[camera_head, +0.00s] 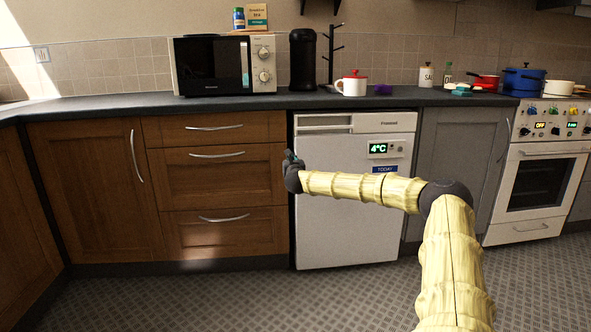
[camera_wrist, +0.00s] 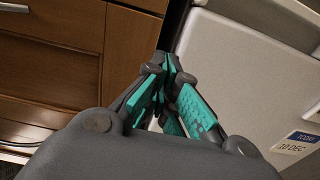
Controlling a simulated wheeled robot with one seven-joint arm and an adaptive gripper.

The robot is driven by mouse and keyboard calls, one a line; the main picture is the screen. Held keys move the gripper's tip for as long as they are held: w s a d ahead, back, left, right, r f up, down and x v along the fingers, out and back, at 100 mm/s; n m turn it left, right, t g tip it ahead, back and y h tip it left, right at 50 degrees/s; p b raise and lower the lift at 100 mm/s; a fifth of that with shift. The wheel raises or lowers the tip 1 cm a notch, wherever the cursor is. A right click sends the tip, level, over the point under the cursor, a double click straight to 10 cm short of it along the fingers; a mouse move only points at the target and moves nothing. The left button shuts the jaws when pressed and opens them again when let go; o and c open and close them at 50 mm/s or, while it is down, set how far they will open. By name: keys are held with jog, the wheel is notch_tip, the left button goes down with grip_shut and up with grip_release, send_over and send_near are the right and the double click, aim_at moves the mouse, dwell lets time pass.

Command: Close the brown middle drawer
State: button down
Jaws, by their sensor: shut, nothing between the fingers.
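The brown middle drawer (camera_head: 220,177) is in the wooden cabinet left of the white fridge. It has a curved silver handle (camera_head: 217,155). In the head view its front looks about level with the drawers above and below, but I cannot tell whether a small gap is left. My gripper (camera_head: 289,155) is at the drawer's right edge, by the seam with the fridge. In the wrist view the gripper (camera_wrist: 167,62) is shut with its teal fingertips together and nothing between them. Brown drawer fronts (camera_wrist: 60,40) show to its left; I cannot tell if it touches them.
The white fridge (camera_head: 345,230) stands directly right of the drawers. A top drawer (camera_head: 215,130) and a bottom drawer (camera_head: 225,235) sit above and below. The dark countertop (camera_head: 220,103) carries a microwave (camera_head: 215,65) and a mug (camera_head: 353,85). The patterned floor in front is clear.

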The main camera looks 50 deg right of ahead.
jog(key=w+a+p+v, duration=0.1)
jog(key=p+v, duration=0.1)
jog(key=v, duration=0.6)
jog(key=shift+r, duration=0.35)
jog(key=shift+a, duration=0.15)
